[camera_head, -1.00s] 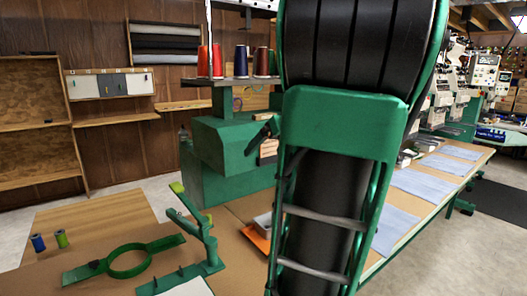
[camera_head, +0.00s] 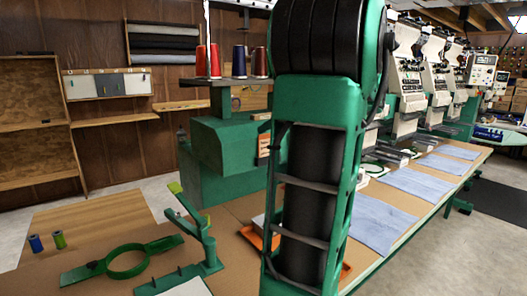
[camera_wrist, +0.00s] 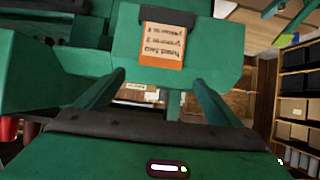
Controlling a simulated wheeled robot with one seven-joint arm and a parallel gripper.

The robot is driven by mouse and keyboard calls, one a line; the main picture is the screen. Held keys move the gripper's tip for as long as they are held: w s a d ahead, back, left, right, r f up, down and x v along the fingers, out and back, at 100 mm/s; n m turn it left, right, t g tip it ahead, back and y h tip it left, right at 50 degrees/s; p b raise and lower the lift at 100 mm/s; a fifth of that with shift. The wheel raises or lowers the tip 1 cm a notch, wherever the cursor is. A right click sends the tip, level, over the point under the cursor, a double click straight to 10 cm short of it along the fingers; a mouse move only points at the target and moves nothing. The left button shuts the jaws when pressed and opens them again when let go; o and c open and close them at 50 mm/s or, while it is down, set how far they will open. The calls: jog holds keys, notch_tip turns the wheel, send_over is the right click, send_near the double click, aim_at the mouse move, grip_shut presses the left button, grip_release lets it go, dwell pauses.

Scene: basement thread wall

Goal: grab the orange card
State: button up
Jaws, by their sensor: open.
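The orange card (camera_wrist: 162,45) has a pale printed face with an orange edge and hangs by a dark clip (camera_wrist: 166,16) on the green machine head (camera_wrist: 205,40). In the wrist view it appears upside down, near the top middle. In the head view the card (camera_head: 264,142) shows just left of my arm, on the machine's side. My gripper (camera_wrist: 160,80) is open and empty, its two green fingers spread to either side below the card in the wrist view. The card looks apart from the fingers. In the head view my arm hides the gripper.
Thread cones (camera_head: 238,62) stand on the shelf above the machine. An orange tray (camera_head: 256,238) lies on the table beneath, partly behind my arm. A green hoop fixture (camera_head: 126,262) and two small spools (camera_head: 47,242) are at the left. Blue cloths (camera_head: 410,182) lie at the right.

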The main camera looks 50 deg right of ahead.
aim_at(268, 134)
jog(key=x, duration=0.5)
jog(key=shift+s+a+f, duration=0.1)
jog(key=shift+s+f, duration=0.05)
jog(key=shift+f, duration=0.3)
jog(key=c, duration=1.5)
jog(key=shift+r, duration=0.15)
